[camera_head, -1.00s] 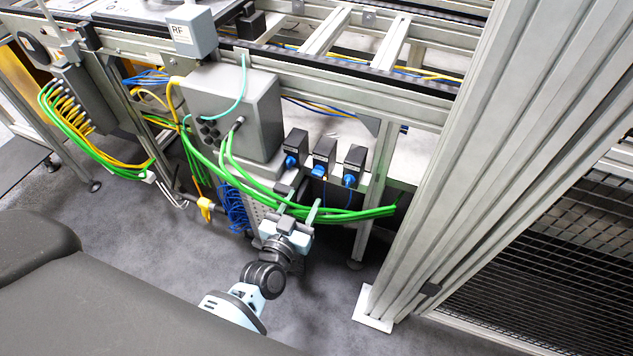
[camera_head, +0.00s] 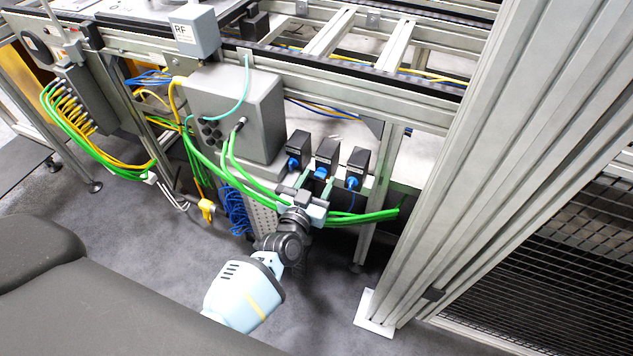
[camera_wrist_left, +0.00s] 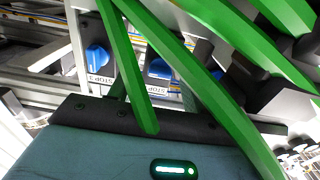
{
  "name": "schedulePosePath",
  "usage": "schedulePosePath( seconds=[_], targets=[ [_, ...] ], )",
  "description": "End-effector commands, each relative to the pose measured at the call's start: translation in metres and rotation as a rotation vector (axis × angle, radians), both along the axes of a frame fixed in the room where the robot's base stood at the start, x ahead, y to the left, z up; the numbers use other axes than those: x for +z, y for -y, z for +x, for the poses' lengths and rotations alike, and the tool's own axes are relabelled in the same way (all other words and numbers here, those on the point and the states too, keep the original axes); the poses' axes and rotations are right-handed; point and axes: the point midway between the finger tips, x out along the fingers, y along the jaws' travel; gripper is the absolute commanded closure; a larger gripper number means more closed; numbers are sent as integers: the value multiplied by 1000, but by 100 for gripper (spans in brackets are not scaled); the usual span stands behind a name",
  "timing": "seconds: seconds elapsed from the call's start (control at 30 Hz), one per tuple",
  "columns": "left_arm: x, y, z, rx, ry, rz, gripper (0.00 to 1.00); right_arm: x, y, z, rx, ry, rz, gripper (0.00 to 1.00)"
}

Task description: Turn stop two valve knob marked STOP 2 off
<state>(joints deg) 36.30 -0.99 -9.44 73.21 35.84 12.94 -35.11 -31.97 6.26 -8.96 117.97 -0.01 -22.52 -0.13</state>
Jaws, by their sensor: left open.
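Three black valve boxes with blue knobs stand in a row on the frame in the head view. The middle one has the STOP 2 knob (camera_head: 321,173), which also shows in the left wrist view (camera_wrist_left: 159,68) above its label, partly covered by green hoses. My left gripper (camera_head: 315,184) is open just below and in front of the middle box. Its fingers point up toward the knobs, apparently with nothing between them. Whether a finger touches the knob cannot be told. My right gripper is not in view.
Green hoses (camera_head: 365,216) run across right by my left gripper. The left knob (camera_head: 293,162) and right knob (camera_head: 352,182) are close on either side. A grey control box (camera_head: 255,115) stands to the left, and a thick aluminium post (camera_head: 480,150) to the right.

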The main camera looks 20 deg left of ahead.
Motion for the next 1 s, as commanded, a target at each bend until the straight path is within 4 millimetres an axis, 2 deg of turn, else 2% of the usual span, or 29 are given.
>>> schedulePosePath(
  seconds=[0.17,0.5,0.77,1.0],
  targets=[
    [0,0,0,0,0,0,52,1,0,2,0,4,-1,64],
    [0,0,0,0,-1,0,96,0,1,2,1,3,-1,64],
    [-1,0,-1,0,-2,-27,96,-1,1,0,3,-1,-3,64],
    [-1,0,-1,0,-7,-147,96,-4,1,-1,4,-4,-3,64]
  ],
)
